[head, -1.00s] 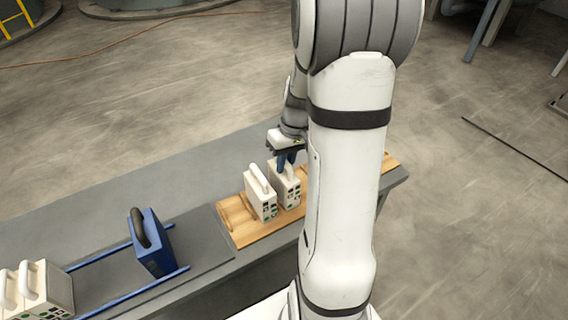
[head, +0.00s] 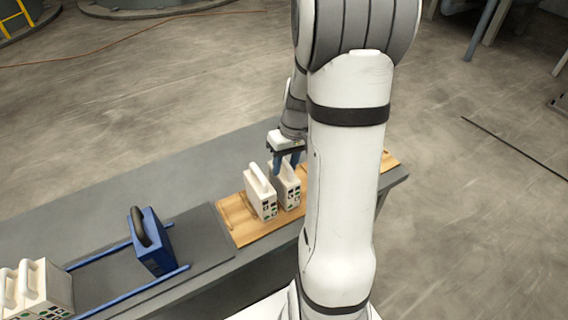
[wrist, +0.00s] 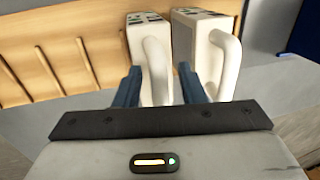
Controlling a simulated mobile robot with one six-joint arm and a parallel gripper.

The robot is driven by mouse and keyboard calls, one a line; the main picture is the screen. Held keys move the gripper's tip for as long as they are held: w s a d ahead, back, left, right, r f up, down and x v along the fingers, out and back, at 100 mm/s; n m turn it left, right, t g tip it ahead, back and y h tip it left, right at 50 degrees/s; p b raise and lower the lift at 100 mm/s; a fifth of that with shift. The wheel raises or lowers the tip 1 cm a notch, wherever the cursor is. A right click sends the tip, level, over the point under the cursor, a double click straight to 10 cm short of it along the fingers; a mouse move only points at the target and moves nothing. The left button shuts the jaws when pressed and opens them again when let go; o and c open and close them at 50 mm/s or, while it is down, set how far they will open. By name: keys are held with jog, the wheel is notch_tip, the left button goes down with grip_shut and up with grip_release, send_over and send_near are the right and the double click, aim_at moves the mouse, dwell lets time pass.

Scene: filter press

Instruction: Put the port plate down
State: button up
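The port plate (head: 289,192) is a cream block with a looped handle and small dark and green ports on its face. It stands upright on the wooden rack (head: 238,238), just right of a second cream plate (head: 262,198). My gripper (head: 289,162) is low over the port plate. In the wrist view, its blue fingers (wrist: 160,84) straddle the port plate's handle (wrist: 156,65) with slim gaps at the sides, and look open. The second plate's handle (wrist: 226,66) is beside the right finger. My arm hides part of the rack.
A blue plate with a black handle (head: 152,243) stands across blue rails (head: 105,252) at left. More cream plates (head: 38,286) stand at the far left end. The grey bench (head: 150,186) is bare behind the rack.

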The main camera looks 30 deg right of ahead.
notch_tip(320, 180, up, 12)
jog(key=d, duration=0.2)
jog(key=s+a+r+t+h, duration=0.2)
jog(key=s+a+t, duration=0.1)
jog(key=s+a, duration=0.9)
jog(key=shift+s+a, duration=0.25)
jog(key=shift+a, duration=1)
